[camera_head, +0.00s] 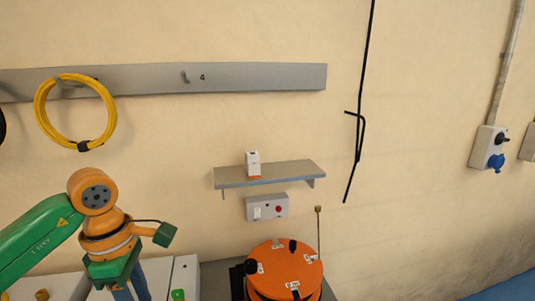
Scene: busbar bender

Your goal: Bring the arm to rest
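My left arm, green and orange, comes in from the lower left and bends downward at its orange wrist. My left gripper (128,289) points down at the bottom edge, with blue parts below a green block. Its fingertips are cut off by the frame, so I cannot tell whether it is open or holds anything. My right arm and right gripper do not show. An orange round machine (285,265) with black knobs and a thin upright rod stands at the bottom centre, to the right of the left gripper and apart from it.
A small wall shelf (290,173) carries a white and orange item (253,164). Below it is a grey switch box (267,207) with a red button. A yellow cable coil (108,128) hangs from a grey rail (240,77). A black cable hangs centre right; a socket (488,147) is farther right.

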